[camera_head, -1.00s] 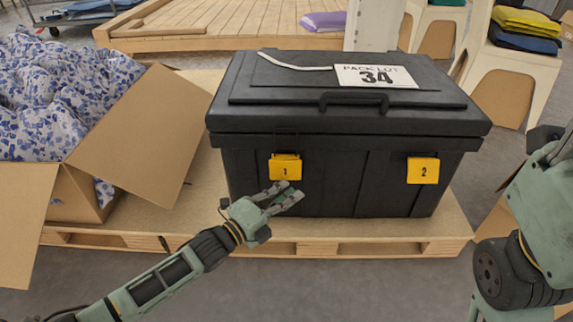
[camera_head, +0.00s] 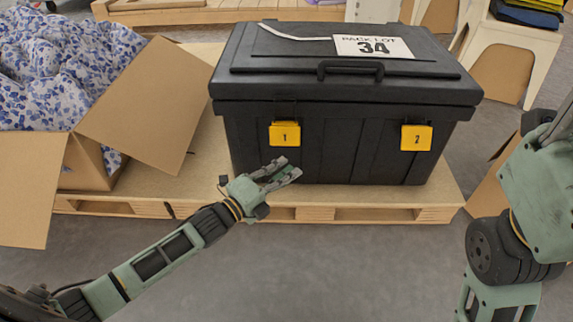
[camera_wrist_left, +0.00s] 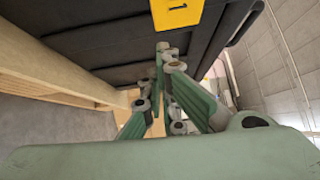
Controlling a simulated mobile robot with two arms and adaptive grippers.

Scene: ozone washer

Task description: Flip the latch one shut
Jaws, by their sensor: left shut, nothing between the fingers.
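The black case (camera_head: 345,150) stands closed on a wooden pallet, with yellow latches on its front. Latch one (camera_head: 284,133), marked 1, is at the left and looks flat against the front, much like latch two (camera_head: 417,137). Thin dark wire shows just above latch one. My left gripper (camera_head: 289,168) is below latch one, apart from it, its fingers together and empty. In the left wrist view, latch one (camera_wrist_left: 176,14) is at the top edge, partly cut off, beyond the fingers (camera_wrist_left: 164,50). My right gripper is out of view; only part of that arm shows.
An open cardboard box (camera_head: 140,100) with blue-patterned wrapping stands left of the case. The pallet's front edge (camera_head: 340,213) runs under the case. A white chair (camera_head: 505,60) is behind at the right. The floor in front is clear.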

